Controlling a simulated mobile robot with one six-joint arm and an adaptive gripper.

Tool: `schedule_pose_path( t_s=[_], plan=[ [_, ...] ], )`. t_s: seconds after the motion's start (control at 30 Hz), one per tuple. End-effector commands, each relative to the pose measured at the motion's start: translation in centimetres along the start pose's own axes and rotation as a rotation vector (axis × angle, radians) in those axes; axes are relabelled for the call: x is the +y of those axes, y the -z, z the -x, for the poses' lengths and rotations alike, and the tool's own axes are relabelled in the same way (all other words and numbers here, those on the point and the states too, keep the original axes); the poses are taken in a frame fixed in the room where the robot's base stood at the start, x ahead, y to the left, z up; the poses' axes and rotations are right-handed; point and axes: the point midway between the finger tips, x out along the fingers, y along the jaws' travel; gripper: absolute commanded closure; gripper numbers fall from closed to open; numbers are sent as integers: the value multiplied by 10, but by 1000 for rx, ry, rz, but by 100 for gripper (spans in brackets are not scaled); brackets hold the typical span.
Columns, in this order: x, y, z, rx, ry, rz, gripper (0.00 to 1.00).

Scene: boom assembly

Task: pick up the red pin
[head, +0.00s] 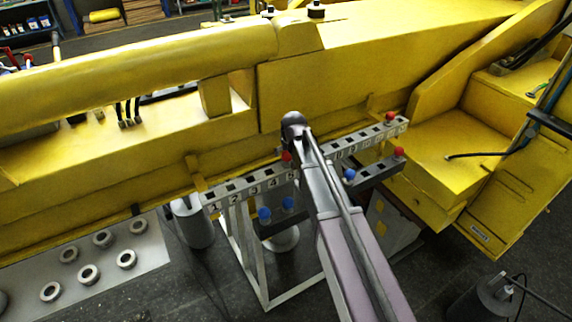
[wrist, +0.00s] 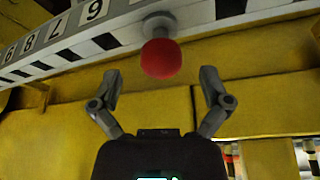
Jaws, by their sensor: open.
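A red pin (wrist: 161,58) with a round red head shows in the wrist view at a numbered rail. Its head lies between and slightly beyond the fingertips of my gripper (wrist: 160,77). The fingers are spread, one on each side, with visible gaps to the head. In the head view a red pin (head: 287,156) shows beside my arm's end, partly hidden by it. My fingers are hidden there. Two other red pins, one on the numbered rail (head: 390,117) and one on the lower rail (head: 399,152), are at the right.
The numbered rail (head: 242,185) stands on a white frame before the large yellow boom (head: 130,80). Several blue pins, one of them at the left (head: 264,214), sit on the lower rail. Metal rings lie on a grey plate (head: 150,245) at left.

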Motion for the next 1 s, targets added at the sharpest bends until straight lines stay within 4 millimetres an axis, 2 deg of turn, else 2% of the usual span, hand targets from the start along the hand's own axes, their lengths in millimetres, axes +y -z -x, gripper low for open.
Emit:
schedule_pose_path(
  t_s=[0.03, 0.4, 1.0],
  plan=[
    [-1, -2, -8, 0, 0, 0, 3],
    [-2, -2, -34, 0, 0, 0, 3],
    [-2, -2, -36, 0, 0, 0, 3]
  ],
)
